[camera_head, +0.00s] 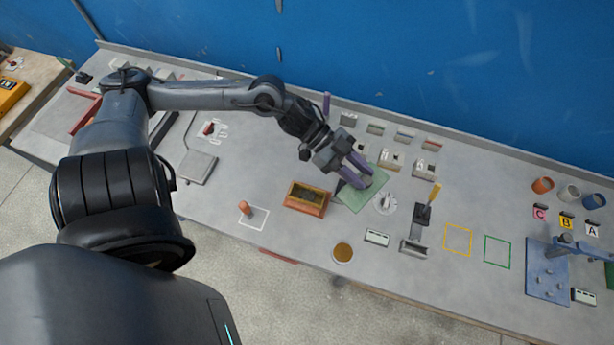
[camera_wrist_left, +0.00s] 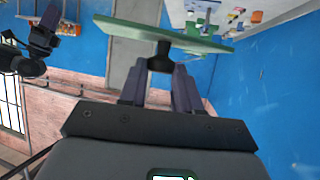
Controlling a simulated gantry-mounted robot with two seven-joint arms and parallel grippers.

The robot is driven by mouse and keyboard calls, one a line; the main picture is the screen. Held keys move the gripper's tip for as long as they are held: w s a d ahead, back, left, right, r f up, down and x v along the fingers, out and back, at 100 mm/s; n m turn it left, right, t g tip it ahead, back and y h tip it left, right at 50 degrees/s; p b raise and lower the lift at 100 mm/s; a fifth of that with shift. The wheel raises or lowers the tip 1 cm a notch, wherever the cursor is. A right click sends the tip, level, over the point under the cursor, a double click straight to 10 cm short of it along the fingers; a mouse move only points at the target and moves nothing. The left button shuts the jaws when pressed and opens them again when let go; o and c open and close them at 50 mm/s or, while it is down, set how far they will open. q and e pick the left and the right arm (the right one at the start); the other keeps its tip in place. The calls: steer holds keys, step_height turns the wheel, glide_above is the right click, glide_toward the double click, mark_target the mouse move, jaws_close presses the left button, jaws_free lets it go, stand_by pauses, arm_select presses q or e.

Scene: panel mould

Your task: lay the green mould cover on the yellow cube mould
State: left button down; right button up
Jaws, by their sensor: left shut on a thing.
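The green mould cover (camera_head: 366,190) is a flat green plate held by my left gripper (camera_head: 361,174), whose purple fingers are shut on it. In the left wrist view the cover (camera_wrist_left: 165,36) shows edge-on, with a dark knob (camera_wrist_left: 160,60) between the fingers (camera_wrist_left: 160,88). The mould (camera_head: 306,198) is an orange-yellow box with a dark filling, standing on the bench just left of the cover. The cover is beside the mould, not over it; its height above the bench is hard to tell. My right gripper is not seen in the head view.
On the grey bench (camera_head: 215,230), an orange peg (camera_head: 245,208) stands left of the mould and a round amber dish (camera_head: 343,252) in front. A black holder with a yellow handle (camera_head: 426,205) stands right. Yellow and green outlined squares mark free room farther right. A blue wall closes the back.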

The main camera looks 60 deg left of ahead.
arm_select(q)
steer(key=s+a+f+m+g+h+b, duration=0.2)
steer(key=s+a+f+m+g+b, duration=0.45)
steer(key=b, duration=0.95)
steer(key=w+d+f+m+g+y+b, duration=0.1)
steer(key=w+f+m+g+b, duration=0.15)
steer(key=f+g+b, duration=0.4)
steer(key=w+d+f+m+g+y+b, duration=0.1)
steer(key=w+f+m+b, duration=0.2)
steer(key=b, duration=0.6)
steer(key=s+a+f, duration=0.4)
steer(key=a+f, duration=0.6)
steer(key=f, duration=0.1)
steer(key=shift+s+a+m, duration=0.15)
steer(key=shift+s+m, duration=0.25)
steer(key=shift+b, duration=0.3)
steer(key=shift+f+b, duration=0.5)
steer(key=shift+f, duration=0.1)
